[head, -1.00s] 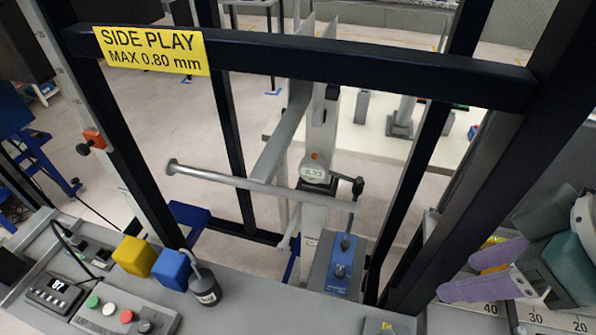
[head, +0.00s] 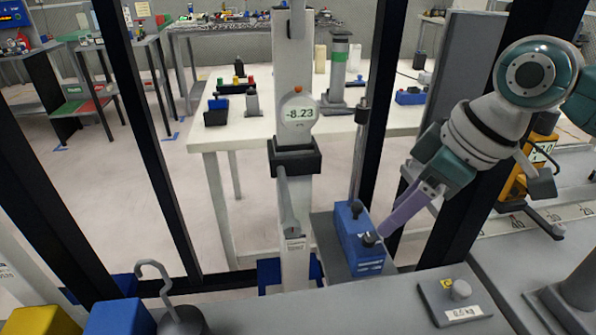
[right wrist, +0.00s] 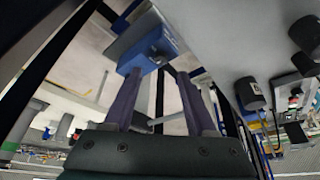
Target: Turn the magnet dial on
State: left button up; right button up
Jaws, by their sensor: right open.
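The magnet base is a blue box (head: 350,243) on a grey ledge behind the bench's edge. A dark round knob stands on its top (head: 357,208). A second dark knob, which looks like the dial (head: 370,239), is on its near side. My right gripper (head: 384,232) reaches in from the right, its purple fingertips close beside this dial. In the right wrist view the open fingers (right wrist: 156,78) point at the blue box (right wrist: 138,60), with the dial between or just beyond the tips. I cannot tell whether they touch it. My left gripper is out of view.
Black frame posts (head: 150,140) stand left and right of the opening. A hook weight (head: 180,318), a blue block (head: 120,318) and a grey plate with a small knob (head: 455,300) sit on the front bench.

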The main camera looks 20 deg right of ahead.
aim_at(371, 238)
jog(key=b+x, duration=0.1)
jog(key=x, duration=0.5)
grip_shut()
dwell(0.3)
